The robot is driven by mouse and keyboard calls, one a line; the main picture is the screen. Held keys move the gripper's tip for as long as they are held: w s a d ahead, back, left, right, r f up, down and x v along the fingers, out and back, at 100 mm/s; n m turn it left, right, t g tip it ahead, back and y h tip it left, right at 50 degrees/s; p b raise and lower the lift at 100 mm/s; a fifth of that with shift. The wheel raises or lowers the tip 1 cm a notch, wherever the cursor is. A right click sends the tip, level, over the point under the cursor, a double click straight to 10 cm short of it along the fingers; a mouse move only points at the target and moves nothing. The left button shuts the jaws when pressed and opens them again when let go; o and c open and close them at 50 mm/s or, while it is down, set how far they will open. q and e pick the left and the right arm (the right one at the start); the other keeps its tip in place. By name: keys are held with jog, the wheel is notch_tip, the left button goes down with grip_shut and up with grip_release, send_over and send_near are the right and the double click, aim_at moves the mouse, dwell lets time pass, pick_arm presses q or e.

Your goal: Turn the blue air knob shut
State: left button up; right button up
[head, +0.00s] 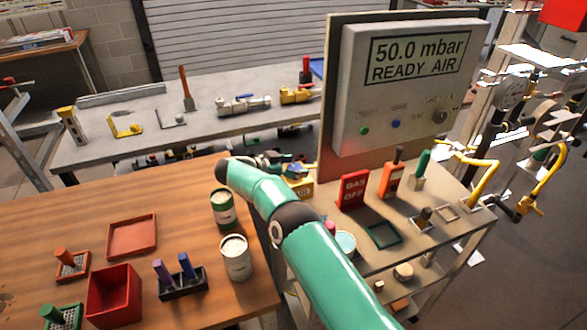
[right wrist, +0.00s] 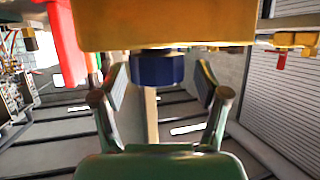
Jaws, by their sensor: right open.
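The blue air knob (right wrist: 157,68) is a dark blue, ribbed cap on the underside of a yellow body (right wrist: 160,22) in the right wrist view. My right gripper (right wrist: 161,80) is open, with one finger on each side of the knob and a visible gap on both sides. In the head view, my right gripper (head: 272,160) is small and partly hidden by my arm, beside a small blue part (head: 294,169) above a yellow block (head: 299,187). I cannot tell the knob clearly there. A grey panel (head: 400,90) reads "50.0 mbar READY AIR". My left gripper is not in view.
The wooden table (head: 60,210) at left holds a red box (head: 114,296), a red tray (head: 132,236) and two cans, one being the white can (head: 236,258). A red "GAS OFF" sign (head: 353,190) stands on the shelf at right. A grey bench (head: 215,130) with valves and tools lies behind.

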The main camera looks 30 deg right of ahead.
aim_at(294, 167)
notch_tip(294, 167, up, 9)
jog(key=shift+r, duration=0.1)
dwell(0.5)
